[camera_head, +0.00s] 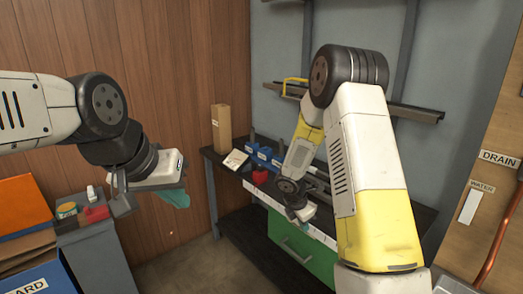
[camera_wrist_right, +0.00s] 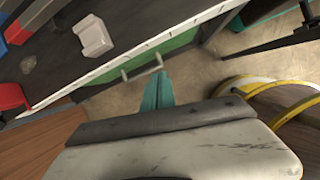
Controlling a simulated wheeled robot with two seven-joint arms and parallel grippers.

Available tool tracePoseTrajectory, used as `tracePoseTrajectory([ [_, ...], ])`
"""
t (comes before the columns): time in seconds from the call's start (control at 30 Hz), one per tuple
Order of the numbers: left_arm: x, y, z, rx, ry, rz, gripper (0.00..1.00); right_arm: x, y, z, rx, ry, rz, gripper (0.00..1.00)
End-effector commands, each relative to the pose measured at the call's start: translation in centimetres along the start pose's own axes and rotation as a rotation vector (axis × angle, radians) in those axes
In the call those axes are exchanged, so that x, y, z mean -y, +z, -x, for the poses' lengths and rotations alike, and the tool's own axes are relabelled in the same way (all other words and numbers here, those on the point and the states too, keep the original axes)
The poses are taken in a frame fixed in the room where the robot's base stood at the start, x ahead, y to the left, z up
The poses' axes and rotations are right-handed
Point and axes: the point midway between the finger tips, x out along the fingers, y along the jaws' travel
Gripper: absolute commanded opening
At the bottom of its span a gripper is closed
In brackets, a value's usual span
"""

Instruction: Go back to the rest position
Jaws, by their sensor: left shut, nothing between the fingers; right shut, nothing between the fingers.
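My left gripper (camera_head: 178,199) hangs at the left in the head view, with teal fingers, shut and empty. It is in the air between the grey cabinet and the workbench. My right arm reaches down across the middle of the head view to my right gripper (camera_head: 302,213), which is in front of the workbench's drawer side. In the right wrist view the teal fingers of my right gripper (camera_wrist_right: 157,88) are together with nothing between them. The green drawer (camera_head: 285,250) is behind and below it, apparently apart from the fingers.
The black workbench (camera_head: 225,165) holds blue bins (camera_head: 264,154), a red bin (camera_head: 260,177) and a cardboard box (camera_head: 221,127). A grey cabinet (camera_head: 92,255) with small items stands at left. A wooden panel with a copper pipe (camera_head: 497,230) is at right. Yellow hoops (camera_wrist_right: 268,95) lie near my right gripper's view.

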Motion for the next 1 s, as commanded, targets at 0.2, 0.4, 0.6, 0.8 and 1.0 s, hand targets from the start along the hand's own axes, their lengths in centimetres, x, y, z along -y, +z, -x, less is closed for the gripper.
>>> tracePoseTrajectory([
  [0.2,0.0,0.0,0.0,0.0,0.0,0.0,0.0,2.5,3.9,10.6,-0.037,0.054,-0.507,0.0],
  [0.4,0.0,0.0,0.0,0.0,0.0,0.0,0.0,6.6,5.1,19.0,-0.129,0.084,-0.96,0.0],
  [0.6,0.0,0.0,0.0,0.0,0.0,0.0,0.0,11.3,4.1,26.2,-0.277,0.095,-1.376,0.0],
  [0.8,0.0,0.0,0.0,0.0,0.0,0.0,0.0,15.8,1.6,31.7,-0.469,0.072,-1.734,0.0],
  [1.0,0.0,0.0,0.0,0.0,0.0,0.0,0.0,18.5,-0.8,34.6,-0.62,0.03,-1.939,0.0],
])
